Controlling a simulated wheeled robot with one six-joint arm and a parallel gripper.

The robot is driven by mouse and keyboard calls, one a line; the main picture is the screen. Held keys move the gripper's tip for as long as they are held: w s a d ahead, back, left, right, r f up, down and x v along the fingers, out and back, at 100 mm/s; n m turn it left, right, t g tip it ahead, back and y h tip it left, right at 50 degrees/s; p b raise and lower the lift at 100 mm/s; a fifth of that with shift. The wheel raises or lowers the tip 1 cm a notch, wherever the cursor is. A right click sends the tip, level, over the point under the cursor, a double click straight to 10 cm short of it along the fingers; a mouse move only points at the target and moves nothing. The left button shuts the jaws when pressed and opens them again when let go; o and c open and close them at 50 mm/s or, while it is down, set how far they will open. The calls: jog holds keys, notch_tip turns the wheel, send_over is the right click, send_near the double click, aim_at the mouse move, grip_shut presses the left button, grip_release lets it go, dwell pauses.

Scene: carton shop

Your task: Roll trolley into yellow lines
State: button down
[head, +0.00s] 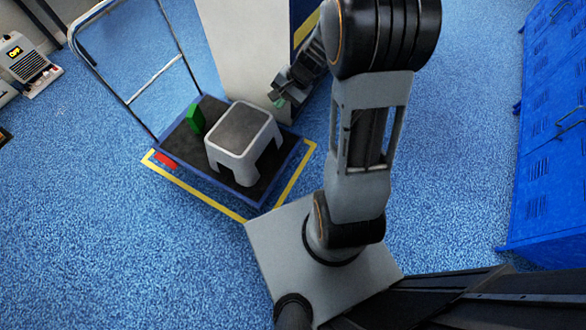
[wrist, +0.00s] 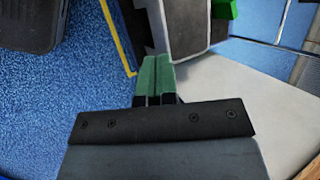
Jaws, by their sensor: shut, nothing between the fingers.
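The trolley (head: 276,165) has a blue-edged deck with a dark top and a tall grey handle frame (head: 152,84) at its left end. A grey step stool (head: 243,135) and a small green block (head: 195,118) stand on the deck. Yellow floor lines (head: 205,196) show along its near side and both ends, and the deck appears to lie between them; the far side is hidden. My gripper (head: 280,97) is beyond the stool, beside the white pillar. In the wrist view its green fingertips (wrist: 158,72) are together and empty.
A white pillar (head: 238,48) with a blue and yellow side stands behind the deck. Blue lockers (head: 550,140) line the right. A grey device with a lit display (head: 28,62) is at the far left. Blue carpet (head: 110,240) is clear at front left.

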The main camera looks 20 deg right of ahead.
jog(key=w+d+f+m+t+b, duration=0.1)
jog(key=d+f+m+b, duration=0.2)
jog(key=f, duration=0.7)
jog(key=w+d+f+m+t+y+b, duration=0.1)
jog(key=w+d+f+m+b, duration=0.2)
jog(key=f, duration=0.7)
jog(key=d+f+m+t+b, duration=0.1)
jog(key=d+f+m+b, duration=0.25)
jog(key=f, duration=0.65)
jog(key=m+t+h+b, duration=0.1)
jog(key=m+t+b, duration=0.1)
jog(key=m+b, duration=0.55)
send_near(289, 162)
jog(key=shift+m+h, duration=0.3)
jog(key=shift+m, duration=0.5)
jog(key=shift+b+x, duration=1.7)
jog(key=shift+x, duration=1.7)
jog(key=shift+s+a, duration=0.1)
